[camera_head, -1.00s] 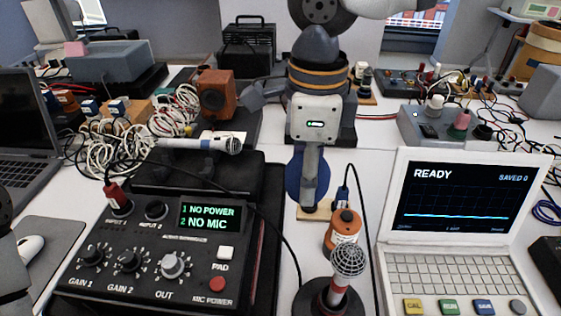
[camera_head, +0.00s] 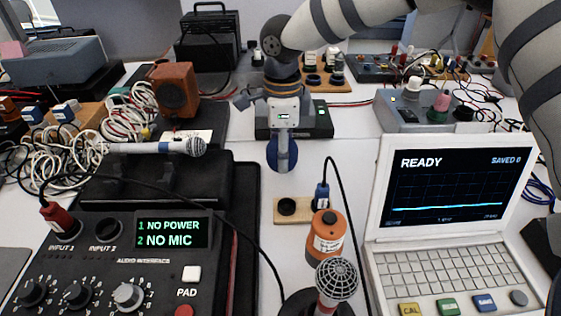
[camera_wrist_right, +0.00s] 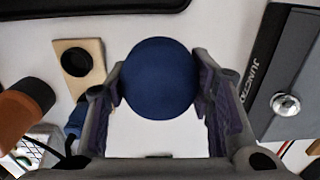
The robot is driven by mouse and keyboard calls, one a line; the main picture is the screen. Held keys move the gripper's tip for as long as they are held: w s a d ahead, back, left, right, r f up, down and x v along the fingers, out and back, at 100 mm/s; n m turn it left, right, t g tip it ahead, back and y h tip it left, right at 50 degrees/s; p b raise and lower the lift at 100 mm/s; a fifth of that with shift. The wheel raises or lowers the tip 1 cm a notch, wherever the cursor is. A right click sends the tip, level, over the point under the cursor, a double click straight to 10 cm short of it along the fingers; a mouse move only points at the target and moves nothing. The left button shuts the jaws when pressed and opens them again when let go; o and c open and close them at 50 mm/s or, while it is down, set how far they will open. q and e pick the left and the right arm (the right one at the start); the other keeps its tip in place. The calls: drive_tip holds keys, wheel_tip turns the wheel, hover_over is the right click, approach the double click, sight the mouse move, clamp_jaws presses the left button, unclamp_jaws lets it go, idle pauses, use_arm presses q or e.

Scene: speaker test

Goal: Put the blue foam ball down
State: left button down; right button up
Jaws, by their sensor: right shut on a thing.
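The blue foam ball (camera_wrist_right: 160,78) is between the two fingers of my right gripper (camera_wrist_right: 160,90) in the right wrist view, with a finger against each side. In the head view the right gripper (camera_head: 283,168) points down over the white table, and blue edges of the ball (camera_head: 271,154) show either side of the near finger. The ball is behind the small wooden block with a black ring (camera_head: 305,214). I cannot tell whether the ball touches the table. My left gripper is not in view.
An orange canister (camera_head: 326,240) and a microphone on a stand (camera_head: 337,280) are in front. The audio interface (camera_head: 75,262) is at left, the laptop (camera_head: 455,190) at right. A grey junction box (camera_head: 430,110) stands at back right. White table around the ball is clear.

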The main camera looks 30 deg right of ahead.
drive_tip(key=shift+w+d+f, duration=0.1)
drive_tip(key=shift+f, duration=1.8)
drive_tip(key=o, duration=0.8)
wheel_tip(320, 180, up, 12)
drive_tip(key=shift+r+p, duration=0.2)
drive_tip(key=shift+p, duration=0.1)
